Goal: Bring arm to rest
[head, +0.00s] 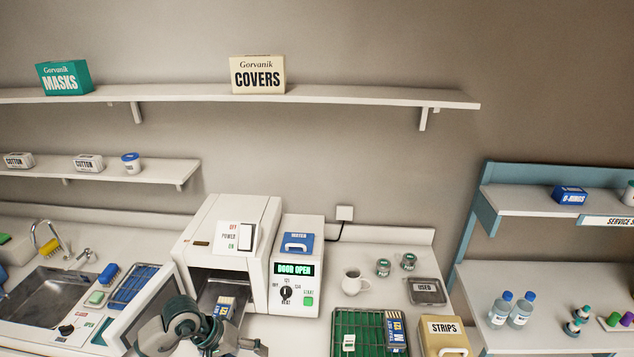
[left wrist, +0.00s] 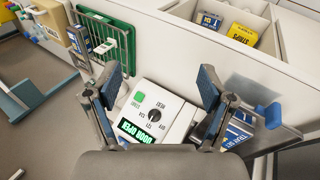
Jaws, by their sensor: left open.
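My left arm (head: 190,328) rises from the bottom of the head view, in front of the open sterilizer (head: 228,240). Its fingertips are hard to make out there. In the left wrist view my left gripper (left wrist: 160,82) is open, its two dark fingers spread wide with nothing between them. The sterilizer's control panel (left wrist: 155,112) shows beyond and below the fingers, its display reading DOOR OPEN. Blue-labelled packs (head: 225,306) lie on a tray at the chamber's mouth, partly hidden by my arm. My right gripper is in neither view.
A green rack (head: 345,322) with packs stands right of the sterilizer, next to a STRIPS box (head: 446,335). A mug (head: 352,280), small jars and a USED tray (head: 427,291) sit behind. A sink (head: 45,295) is at left. Shelves line the wall above.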

